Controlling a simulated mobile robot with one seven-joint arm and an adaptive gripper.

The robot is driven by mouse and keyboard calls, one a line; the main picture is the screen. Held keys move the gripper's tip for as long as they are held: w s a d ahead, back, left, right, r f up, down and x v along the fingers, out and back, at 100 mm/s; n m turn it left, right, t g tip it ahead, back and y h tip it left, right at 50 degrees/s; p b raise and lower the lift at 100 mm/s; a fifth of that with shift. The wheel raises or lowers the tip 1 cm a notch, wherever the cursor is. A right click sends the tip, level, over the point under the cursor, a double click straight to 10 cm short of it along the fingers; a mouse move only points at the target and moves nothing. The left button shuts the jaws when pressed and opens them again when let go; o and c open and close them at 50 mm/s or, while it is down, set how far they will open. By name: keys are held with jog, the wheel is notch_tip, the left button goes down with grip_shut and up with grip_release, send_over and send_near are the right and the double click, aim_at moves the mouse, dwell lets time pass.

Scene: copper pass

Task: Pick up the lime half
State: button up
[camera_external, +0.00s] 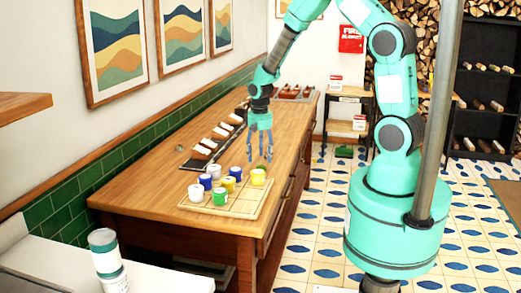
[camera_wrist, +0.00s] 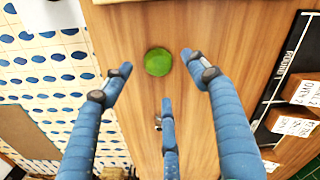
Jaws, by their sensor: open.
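The lime half (camera_wrist: 158,61) is a small round bright green thing on the bare wooden counter (camera_wrist: 140,25) in the wrist view. It lies between and slightly beyond the tips of my gripper (camera_wrist: 158,75), with no finger touching it. My gripper has blue fingers spread apart and nothing between them. In the external view my gripper (camera_external: 260,150) points down above the counter, behind the tray of cups.
A wooden tray (camera_external: 245,207) holds several white, blue, yellow and green cups near the counter's front. A dark rack with labelled wooden blocks (camera_external: 213,143) runs along the wall side. Open wood lies between them. Two stacked tubs (camera_external: 105,250) stand on a white surface in front.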

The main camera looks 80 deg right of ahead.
jog(key=shift+f+b, duration=0.3)
jog(key=shift+f, duration=2)
jog(key=c, duration=0.8)
